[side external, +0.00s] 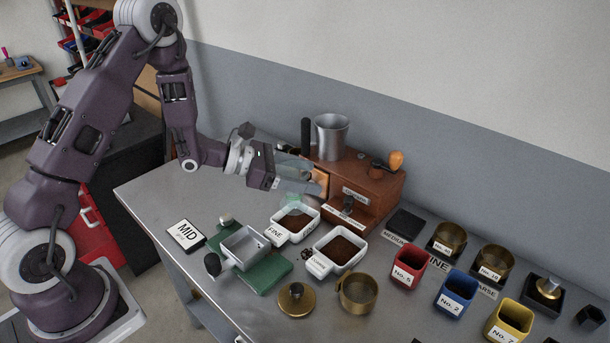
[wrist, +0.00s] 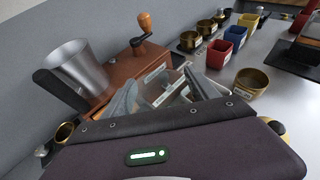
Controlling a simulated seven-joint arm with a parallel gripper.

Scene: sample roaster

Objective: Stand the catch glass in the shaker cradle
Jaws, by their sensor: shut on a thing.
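My gripper (side external: 306,180) reaches in from the left in front of the brown grinder box. Its pale fingers are closed around a faint, see-through greenish glass, which I take to be the catch glass (side external: 292,200); its lower part shows just below the fingers, above the white FINE tray. In the wrist view the fingers (wrist: 160,88) stand apart, and the glass between them is hard to make out. A green base with a square metal pan (side external: 245,246) stands at front left; I cannot tell whether it is the shaker cradle.
The grinder box (side external: 375,188) carries a metal cup (side external: 331,137) and an orange-knobbed crank. White trays (side external: 340,250) of brown grounds stand below my gripper. Red (side external: 407,268), blue and yellow cups and brass cups stand to the right. The table's left end is bare.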

